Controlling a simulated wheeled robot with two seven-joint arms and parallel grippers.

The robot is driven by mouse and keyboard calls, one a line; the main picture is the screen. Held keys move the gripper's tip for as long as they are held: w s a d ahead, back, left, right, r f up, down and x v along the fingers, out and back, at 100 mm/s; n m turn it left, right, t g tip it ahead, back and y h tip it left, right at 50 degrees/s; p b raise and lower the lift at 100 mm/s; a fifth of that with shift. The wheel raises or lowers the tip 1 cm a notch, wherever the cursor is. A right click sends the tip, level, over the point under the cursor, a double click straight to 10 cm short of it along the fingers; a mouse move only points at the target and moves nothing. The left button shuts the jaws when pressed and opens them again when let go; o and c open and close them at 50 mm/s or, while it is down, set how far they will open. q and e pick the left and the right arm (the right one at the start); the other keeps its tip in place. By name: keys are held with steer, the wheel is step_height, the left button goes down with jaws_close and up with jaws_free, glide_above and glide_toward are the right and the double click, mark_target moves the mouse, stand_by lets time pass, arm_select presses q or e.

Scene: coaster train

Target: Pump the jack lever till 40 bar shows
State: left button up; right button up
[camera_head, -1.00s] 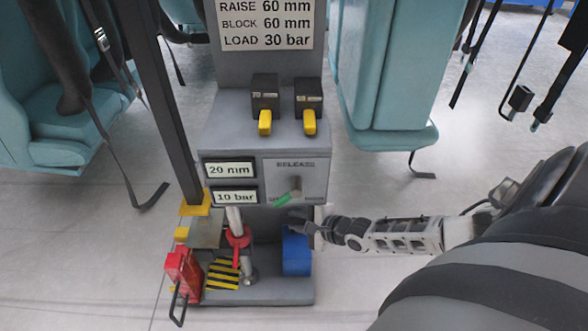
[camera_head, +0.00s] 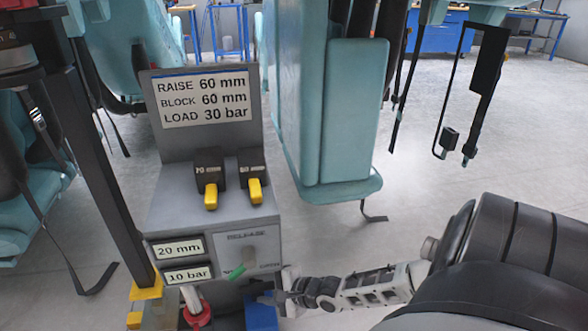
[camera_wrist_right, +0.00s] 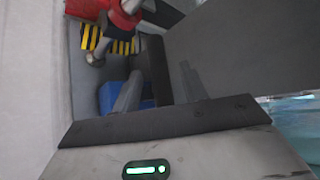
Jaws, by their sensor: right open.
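The grey jack stand (camera_head: 165,205) has two small displays. The upper display (camera_head: 178,249) reads 20 mm and the pressure display (camera_head: 188,273) reads 10 bar. Below them is a pale rod (camera_head: 190,296) with a red collar (camera_head: 198,315); I cannot tell whether it is the jack lever. My right gripper (camera_head: 282,298) is low at the stand's right side, by a blue block (camera_head: 262,316). In the right wrist view my gripper (camera_wrist_right: 160,88) is open and empty, with the blue block (camera_wrist_right: 108,95) near one finger. My left gripper is not in view.
A sign (camera_head: 205,97) reads raise 60 mm, block 60 mm, load 30 bar. Two yellow-handled switches (camera_head: 211,196) (camera_head: 255,190) and a green-tipped release lever (camera_head: 237,271) are on the stand. A dark post (camera_head: 108,170) rises at left.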

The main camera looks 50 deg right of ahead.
arm_select(q)
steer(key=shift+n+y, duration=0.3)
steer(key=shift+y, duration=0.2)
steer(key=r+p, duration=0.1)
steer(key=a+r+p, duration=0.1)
steer(key=p, duration=0.1)
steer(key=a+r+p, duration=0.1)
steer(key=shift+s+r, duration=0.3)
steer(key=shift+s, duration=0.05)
arm_select(e)
steer(key=v, duration=1.3)
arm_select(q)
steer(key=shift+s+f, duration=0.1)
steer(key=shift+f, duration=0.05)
